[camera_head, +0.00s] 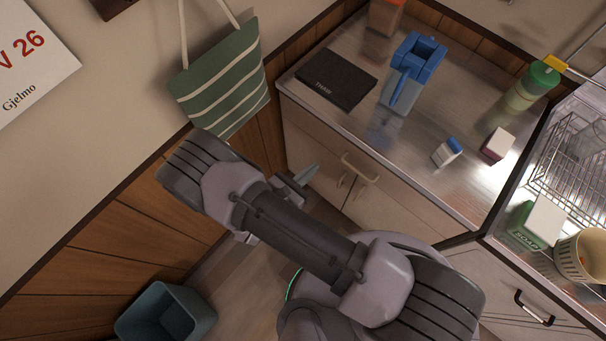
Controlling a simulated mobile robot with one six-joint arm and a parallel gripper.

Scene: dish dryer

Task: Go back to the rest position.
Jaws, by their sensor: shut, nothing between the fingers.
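My arm reaches up and left across the middle of the head view, in front of the counter's cabinets. My gripper (299,180) shows partly beyond the dark forearm, pointing toward the cabinet front. Its fingers look closed, and nothing is seen held in them. The rest of the gripper is hidden behind my arm. It is apart from the objects on the counter.
The counter (420,175) holds a black box (336,78), a blue-topped container (405,75), small cartons (497,145) and a green bottle (530,87). A wire rack (570,175) stands right. A striped bag (222,80) hangs left. A bin (165,315) stands lower left.

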